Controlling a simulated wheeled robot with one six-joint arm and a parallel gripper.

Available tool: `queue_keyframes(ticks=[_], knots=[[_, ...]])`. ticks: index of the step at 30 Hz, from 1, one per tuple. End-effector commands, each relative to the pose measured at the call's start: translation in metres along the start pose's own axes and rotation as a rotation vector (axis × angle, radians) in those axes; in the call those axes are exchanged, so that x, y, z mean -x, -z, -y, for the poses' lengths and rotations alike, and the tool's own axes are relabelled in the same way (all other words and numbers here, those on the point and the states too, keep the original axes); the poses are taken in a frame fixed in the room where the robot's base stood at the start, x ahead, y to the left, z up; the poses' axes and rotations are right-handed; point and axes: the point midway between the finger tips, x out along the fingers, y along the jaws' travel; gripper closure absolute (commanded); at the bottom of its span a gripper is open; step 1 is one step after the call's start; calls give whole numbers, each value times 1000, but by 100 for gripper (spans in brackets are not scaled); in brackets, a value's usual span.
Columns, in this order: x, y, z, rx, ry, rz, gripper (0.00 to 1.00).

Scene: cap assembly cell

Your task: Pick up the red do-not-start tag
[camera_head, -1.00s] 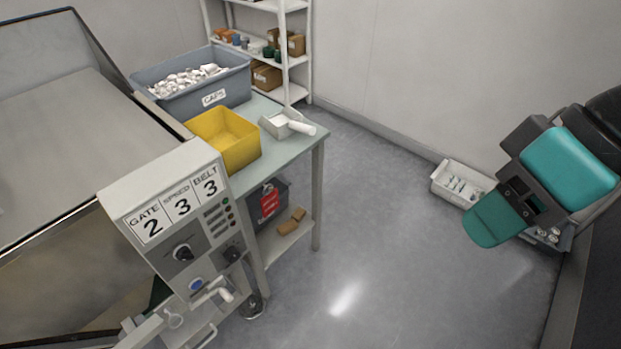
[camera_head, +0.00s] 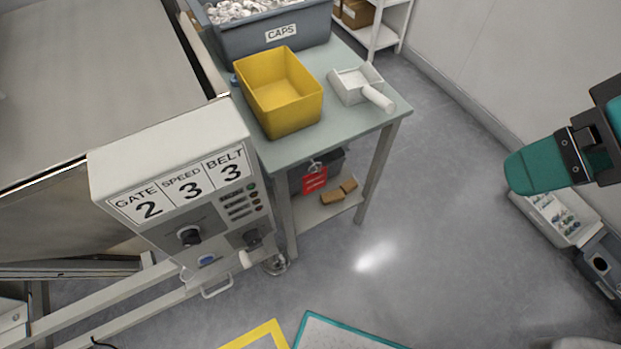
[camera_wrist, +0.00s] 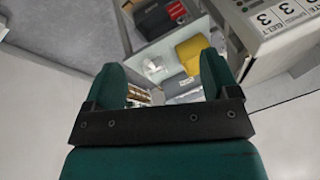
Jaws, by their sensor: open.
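The red tag (camera_head: 315,180) with pale lettering hangs from a light ring just under the edge of the green-topped table, in front of a dark grey bin. It also shows small at the top of the wrist view (camera_wrist: 176,11). My gripper's green fingers (camera_wrist: 160,62) are apart with nothing held between them. In the head view my gripper (camera_head: 513,172) is at the right, well away from the tag, with open floor between them.
The table (camera_head: 345,122) carries a yellow bin (camera_head: 290,110), a white scoop (camera_head: 350,88) and a grey tub of caps (camera_head: 235,40). A control box (camera_head: 165,150) stands left of the tag. Brown blocks (camera_head: 333,198) lie on the lower shelf.

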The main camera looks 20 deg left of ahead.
Motion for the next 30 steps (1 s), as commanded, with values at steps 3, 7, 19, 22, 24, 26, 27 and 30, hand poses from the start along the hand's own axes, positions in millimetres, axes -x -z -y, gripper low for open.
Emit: queue_keyframes(ticks=[3, 7, 19, 22, 24, 26, 27, 30], knots=[[-75, -4, -16, 4, -36, -89, 19], [-131, 2, -27, 11, -74, -206, 19], [-277, 16, -39, 97, -128, -601, 19], [-308, 17, -36, 132, -121, -706, 19], [-329, 17, -33, 159, -112, -781, 19], [-346, 16, -30, 186, -100, -844, 19], [-358, 14, -27, 203, -91, -886, 19], [-382, 10, -18, 250, -63, -990, 19]])
